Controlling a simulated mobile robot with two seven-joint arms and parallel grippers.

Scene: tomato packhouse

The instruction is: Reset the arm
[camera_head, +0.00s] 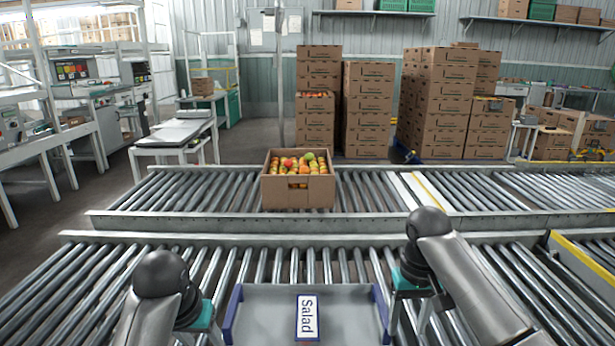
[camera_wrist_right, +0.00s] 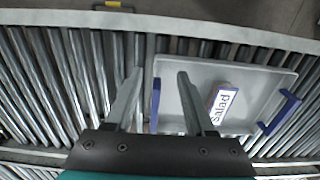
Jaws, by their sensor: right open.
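My right gripper (camera_head: 409,325) points down just right of the tray's right blue handle in the head view. Its two fingers are spread apart and empty in the right wrist view (camera_wrist_right: 158,76). A blue handle of the tray (camera_wrist_right: 155,104) shows between and below them there; I cannot tell any contact. The grey tray (camera_head: 350,312), with blue ends and a "Salad" label (camera_head: 307,318), lies on the near roller conveyor. My left gripper (camera_head: 208,332) is left of the tray, with its fingers mostly cut off by the bottom edge.
A cardboard box of tomatoes (camera_head: 298,193) stands on the far roller conveyor (camera_head: 200,190). Stacked cartons (camera_head: 435,100) stand behind it. A yellow-edged divider (camera_head: 583,256) is at the right of the near conveyor (camera_head: 70,285). The rollers between tray and box are clear.

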